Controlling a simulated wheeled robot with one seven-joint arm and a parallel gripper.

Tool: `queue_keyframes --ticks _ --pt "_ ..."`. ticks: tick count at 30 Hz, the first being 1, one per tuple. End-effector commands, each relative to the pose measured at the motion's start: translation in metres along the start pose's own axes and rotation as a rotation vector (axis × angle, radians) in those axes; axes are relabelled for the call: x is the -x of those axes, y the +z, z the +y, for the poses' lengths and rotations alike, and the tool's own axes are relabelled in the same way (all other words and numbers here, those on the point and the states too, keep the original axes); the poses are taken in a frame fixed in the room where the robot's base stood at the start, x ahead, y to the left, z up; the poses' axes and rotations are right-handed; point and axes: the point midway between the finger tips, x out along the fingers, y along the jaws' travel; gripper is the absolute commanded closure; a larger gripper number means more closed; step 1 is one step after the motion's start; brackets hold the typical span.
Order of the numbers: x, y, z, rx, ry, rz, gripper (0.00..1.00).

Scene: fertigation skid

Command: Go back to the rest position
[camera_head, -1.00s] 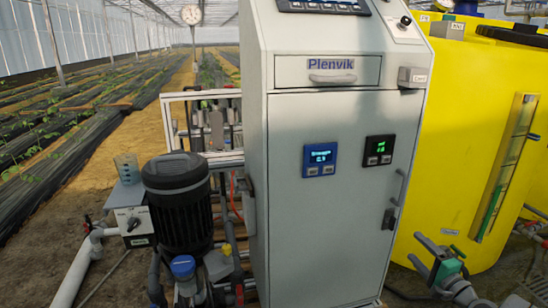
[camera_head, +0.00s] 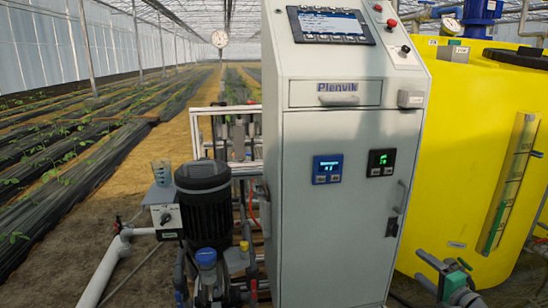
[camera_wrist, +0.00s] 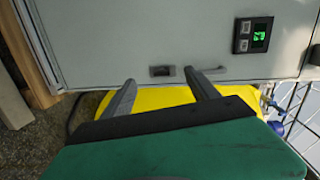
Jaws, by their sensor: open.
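My gripper (camera_wrist: 158,92) shows in the wrist view with its two grey fingers apart and nothing between them. Beyond the fingertips is the grey cabinet door with a small dark latch (camera_wrist: 161,71) and a handle (camera_wrist: 212,70); the fingers look apart from it, though the gap is hard to judge. My gripper and arm are not in the head view. In the head view the grey Plenvik cabinet (camera_head: 335,235) stands upright in the middle, with its drawer and door shut.
A black pump motor (camera_head: 205,205) with pipes stands left of the cabinet. A large yellow tank (camera_head: 455,180) is close on the right, with a green-handled valve (camera_head: 452,275) low in front. Crop rows stretch behind at left.

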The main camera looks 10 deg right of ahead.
Motion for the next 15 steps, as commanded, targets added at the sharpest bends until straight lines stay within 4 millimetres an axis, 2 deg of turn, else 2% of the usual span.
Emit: queue_keyframes --ticks 1,5,8,11,14,15 --pt "-0.006 0.008 -0.017 0.025 0.019 -0.02 0.31" --pt "-0.023 0.036 -0.044 0.103 0.091 -0.085 0.31" --pt "-0.036 0.065 -0.072 0.184 0.161 -0.15 0.31" --pt "-0.045 0.102 -0.107 0.288 0.244 -0.227 0.31" --pt "-0.047 0.151 -0.154 0.427 0.347 -0.329 0.31" --pt "-0.043 0.176 -0.178 0.496 0.396 -0.38 0.31"
